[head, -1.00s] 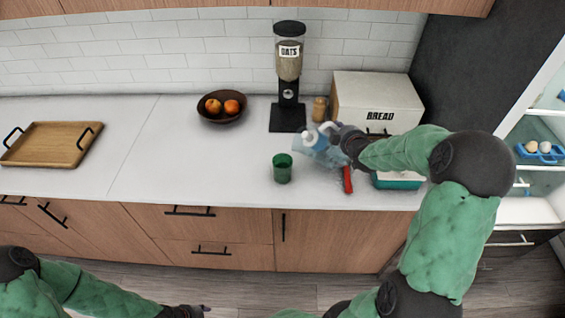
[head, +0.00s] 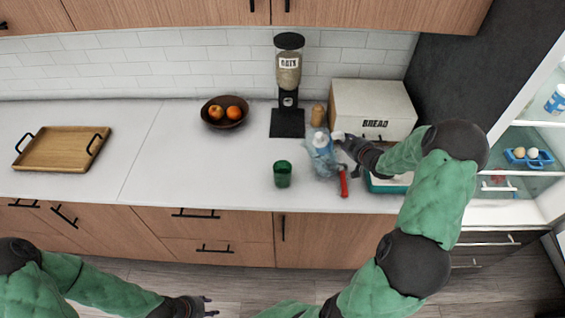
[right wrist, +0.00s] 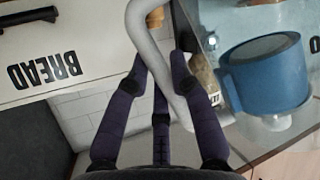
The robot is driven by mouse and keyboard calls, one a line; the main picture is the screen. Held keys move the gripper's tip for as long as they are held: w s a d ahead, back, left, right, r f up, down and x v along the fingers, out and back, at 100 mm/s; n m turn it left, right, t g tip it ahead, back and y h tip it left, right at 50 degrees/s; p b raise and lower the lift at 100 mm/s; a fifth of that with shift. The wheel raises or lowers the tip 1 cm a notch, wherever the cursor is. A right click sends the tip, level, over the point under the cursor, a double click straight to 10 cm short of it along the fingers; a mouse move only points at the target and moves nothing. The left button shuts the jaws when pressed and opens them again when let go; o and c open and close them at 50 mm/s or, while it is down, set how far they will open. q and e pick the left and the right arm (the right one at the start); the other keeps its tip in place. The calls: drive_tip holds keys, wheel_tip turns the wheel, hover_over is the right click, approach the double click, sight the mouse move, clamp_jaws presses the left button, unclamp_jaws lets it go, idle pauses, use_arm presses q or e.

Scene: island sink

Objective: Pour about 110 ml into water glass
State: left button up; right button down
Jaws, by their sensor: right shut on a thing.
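The green water glass (head: 282,174) stands upright near the counter's front edge; its fill level cannot be made out. A clear pitcher with a blue part (head: 322,146) is to its right, roughly upright. Whether its base touches the counter is unclear. My right gripper (head: 349,143) is shut on the pitcher's grey handle. The handle (right wrist: 150,50) passes between the fingers in the right wrist view, with the blue part (right wrist: 268,75) beside it inside the clear body. My left gripper (head: 207,307) is low in front of the cabinets, empty, its fingers apart.
A red-handled item (head: 343,184) and a teal container (head: 385,187) lie close to the pitcher. Behind are the bread box (head: 370,108), a small jar (head: 318,115) and the oats dispenser (head: 289,75). A fruit bowl (head: 224,119) and wooden tray (head: 62,149) stand left, with clear counter between.

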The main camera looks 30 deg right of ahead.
drive_tip(key=shift+s+d+r+m+y+p, duration=0.15)
drive_tip(key=shift+d+m+y+p, duration=0.35)
drive_tip(key=shift+p, duration=1)
drive_tip(key=shift+d+f+m+t+y+p, duration=0.2)
drive_tip(key=shift+f+m, duration=0.2)
drive_tip(key=shift+f, duration=0.25)
drive_tip(key=shift+d+f+m+t+y+p, duration=0.1)
drive_tip(key=shift+f+m+t+y, duration=0.1)
drive_tip(key=shift+f+m, duration=0.35)
drive_tip(key=shift+f, duration=0.1)
idle(0.9)
